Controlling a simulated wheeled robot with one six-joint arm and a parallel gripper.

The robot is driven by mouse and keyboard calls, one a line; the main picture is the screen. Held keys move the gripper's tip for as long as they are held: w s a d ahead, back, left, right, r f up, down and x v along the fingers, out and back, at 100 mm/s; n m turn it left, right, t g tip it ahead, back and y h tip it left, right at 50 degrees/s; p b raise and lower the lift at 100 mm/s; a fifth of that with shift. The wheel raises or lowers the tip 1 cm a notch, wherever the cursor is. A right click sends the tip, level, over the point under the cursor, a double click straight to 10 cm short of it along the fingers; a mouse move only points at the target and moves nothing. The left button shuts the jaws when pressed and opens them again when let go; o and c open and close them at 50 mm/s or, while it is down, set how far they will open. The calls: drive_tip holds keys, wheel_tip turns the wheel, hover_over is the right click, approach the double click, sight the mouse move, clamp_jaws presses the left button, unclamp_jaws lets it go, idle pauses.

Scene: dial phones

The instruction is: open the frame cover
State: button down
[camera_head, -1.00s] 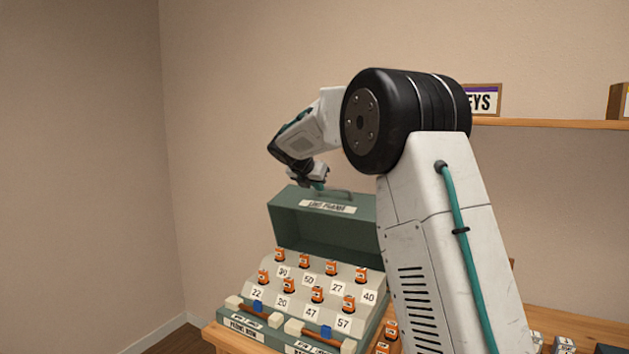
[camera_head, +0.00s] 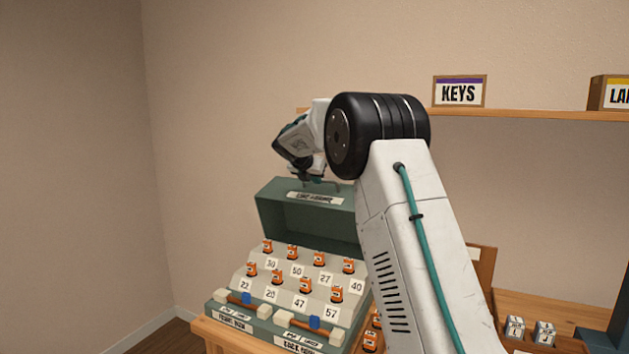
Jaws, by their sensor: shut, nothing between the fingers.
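The green frame cover (camera_head: 308,222) stands raised and tilted back behind the stepped frame, its hollow inner side facing forward. A label (camera_head: 315,198) runs along its upper edge, and a handle shows on top, partly hidden by my gripper. The frame (camera_head: 285,284) below is uncovered, with rows of orange pieces and white number tags such as 22, 47 and 57. My gripper (camera_head: 308,178) is just above the cover's top edge, close to the handle. It is shut and holds nothing. Whether its fingertips touch the cover is too small to tell.
My arm hides the frame's right side. A wall shelf (camera_head: 520,113) at the right bears a KEYS box (camera_head: 459,92). The left side is clear.

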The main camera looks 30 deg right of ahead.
drive_tip(key=w+d, duration=0.1)
drive_tip(key=d, duration=0.1)
drive_tip(key=w+d, duration=0.1)
drive_tip(key=d, duration=0.2)
drive_tip(key=w+d, duration=0.2)
drive_tip(key=shift+d+f, duration=0.1)
drive_tip(key=shift+d, duration=0.1)
drive_tip(key=shift+a, duration=0.1)
